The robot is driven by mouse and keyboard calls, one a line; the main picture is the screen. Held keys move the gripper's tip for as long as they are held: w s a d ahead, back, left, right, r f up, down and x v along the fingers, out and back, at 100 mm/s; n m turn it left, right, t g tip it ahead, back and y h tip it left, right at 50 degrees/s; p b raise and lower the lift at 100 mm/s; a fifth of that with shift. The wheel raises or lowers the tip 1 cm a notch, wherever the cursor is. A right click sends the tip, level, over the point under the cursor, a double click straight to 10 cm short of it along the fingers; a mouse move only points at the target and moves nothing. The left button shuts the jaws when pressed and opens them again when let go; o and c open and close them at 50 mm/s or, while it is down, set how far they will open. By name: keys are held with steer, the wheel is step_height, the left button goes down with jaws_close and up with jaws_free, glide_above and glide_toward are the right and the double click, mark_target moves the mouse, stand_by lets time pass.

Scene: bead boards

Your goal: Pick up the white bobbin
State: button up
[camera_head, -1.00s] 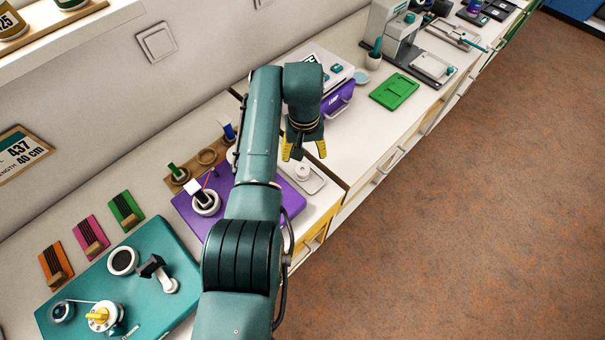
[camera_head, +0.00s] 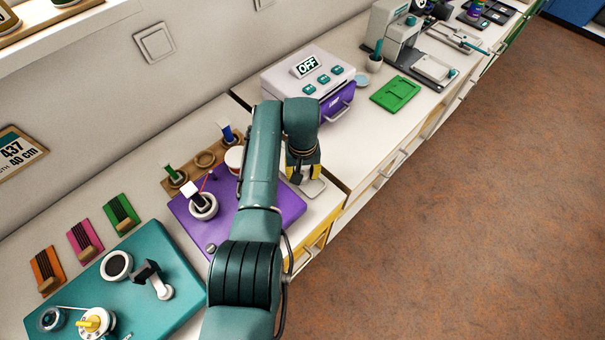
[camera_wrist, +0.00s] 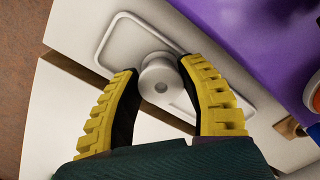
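The white bobbin (camera_wrist: 158,84) stands on a pale, shallow tray (camera_wrist: 112,46) in the wrist view, seen from above with a small dark hole in its middle. My gripper (camera_wrist: 160,66) has its yellow ridged fingers apart, one on each side of the bobbin. The right fingertip is very near the bobbin's edge; I cannot tell whether it touches. In the head view my gripper (camera_head: 303,173) is low over the tray (camera_head: 313,188), and it hides the bobbin there.
A teal board (camera_head: 185,262) lies further left. A device reading OFF (camera_head: 308,70) stands behind.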

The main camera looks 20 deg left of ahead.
steer(key=shift+c, duration=0.9)
